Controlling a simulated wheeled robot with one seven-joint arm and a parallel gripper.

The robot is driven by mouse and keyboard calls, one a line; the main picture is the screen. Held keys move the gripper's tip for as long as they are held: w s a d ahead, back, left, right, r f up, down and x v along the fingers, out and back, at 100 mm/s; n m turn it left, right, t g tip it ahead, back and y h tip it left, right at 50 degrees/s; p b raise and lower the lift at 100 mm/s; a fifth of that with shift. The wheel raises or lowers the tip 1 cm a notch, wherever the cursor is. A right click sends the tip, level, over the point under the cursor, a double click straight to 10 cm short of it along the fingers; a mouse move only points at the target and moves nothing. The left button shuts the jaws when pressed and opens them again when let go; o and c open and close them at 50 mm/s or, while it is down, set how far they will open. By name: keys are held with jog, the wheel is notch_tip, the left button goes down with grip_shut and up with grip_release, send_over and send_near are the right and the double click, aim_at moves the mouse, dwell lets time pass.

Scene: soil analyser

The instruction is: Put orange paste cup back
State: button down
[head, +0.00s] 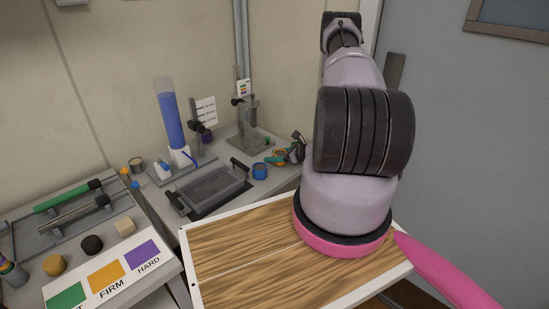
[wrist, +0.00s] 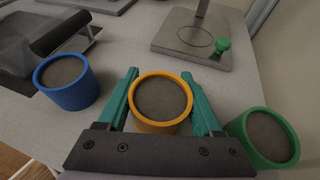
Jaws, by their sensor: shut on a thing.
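The orange paste cup (wrist: 160,122), filled with grey-brown paste, is upright between the two teal fingers of my gripper (wrist: 160,76) in the wrist view. The fingers are shut on its sides. In the head view the orange cup (head: 279,155) shows small at the right end of the grey counter, partly hidden by my gripper (head: 294,150). I cannot tell whether its base touches the counter. A blue cup (wrist: 67,88) stands to its left and a green cup (wrist: 272,142) to its right, both with similar paste.
A metal stand (head: 250,138) with a flat base is behind the cups. A wood-topped table (head: 235,250) is in front, with coloured label cards (head: 105,275) at lower left.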

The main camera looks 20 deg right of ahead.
jog(key=shift+f, duration=0.35)
jog(key=shift+f, duration=0.15)
jog(key=shift+c, duration=0.2)
grip_release()
